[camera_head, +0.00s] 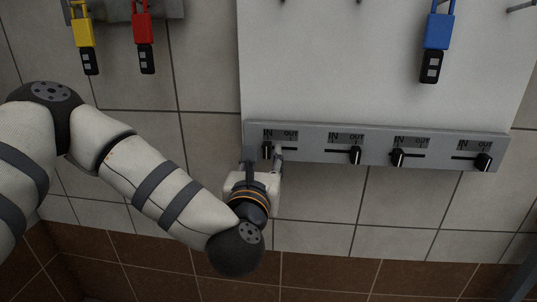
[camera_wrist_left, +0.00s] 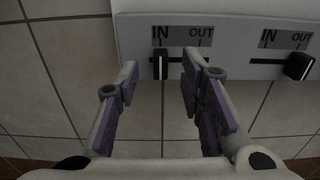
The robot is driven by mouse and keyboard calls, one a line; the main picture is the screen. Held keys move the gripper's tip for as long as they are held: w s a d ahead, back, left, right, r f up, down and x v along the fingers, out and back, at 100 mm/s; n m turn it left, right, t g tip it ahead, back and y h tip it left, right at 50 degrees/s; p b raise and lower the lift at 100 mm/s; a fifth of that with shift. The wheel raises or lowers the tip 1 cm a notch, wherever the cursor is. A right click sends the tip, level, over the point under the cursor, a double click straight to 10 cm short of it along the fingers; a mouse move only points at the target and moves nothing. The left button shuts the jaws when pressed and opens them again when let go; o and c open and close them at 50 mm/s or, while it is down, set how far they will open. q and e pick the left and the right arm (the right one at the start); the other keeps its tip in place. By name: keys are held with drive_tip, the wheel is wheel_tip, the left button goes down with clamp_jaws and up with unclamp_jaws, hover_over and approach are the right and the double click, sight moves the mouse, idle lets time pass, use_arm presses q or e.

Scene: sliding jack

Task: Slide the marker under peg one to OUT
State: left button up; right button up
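The leftmost marker, a black slider (camera_head: 268,150), sits at the IN end of its slot on the grey strip (camera_head: 375,144). In the left wrist view the same black marker (camera_wrist_left: 160,66) stands under IN, with its slot running right towards OUT. My left gripper (camera_head: 263,166) is just below and in front of this marker. In the wrist view the left gripper (camera_wrist_left: 160,75) is open, one finger on each side of the marker; I see no contact. My right gripper is not in view.
Three more markers sit on the strip: second (camera_head: 355,155) at OUT, third (camera_head: 397,158) at IN, fourth (camera_head: 484,162) at OUT. A blue tag (camera_head: 437,32) hangs on the white board (camera_head: 340,70). Yellow (camera_head: 82,32) and red (camera_head: 143,28) tags hang upper left.

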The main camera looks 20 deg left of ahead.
sight(266, 147)
use_arm(q)
drive_tip(key=x, duration=0.4)
drive_tip(key=shift+w, duration=0.1)
clamp_jaws()
drive_tip(key=d, duration=0.2)
drive_tip(key=w+d+b, duration=0.1)
drive_tip(key=d, duration=0.2)
drive_tip(key=shift+w, duration=0.25)
drive_tip(key=shift+d, duration=0.1)
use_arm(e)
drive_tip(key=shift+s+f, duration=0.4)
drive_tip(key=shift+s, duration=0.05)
use_arm(q)
unclamp_jaws()
drive_tip(key=shift+d, duration=0.15)
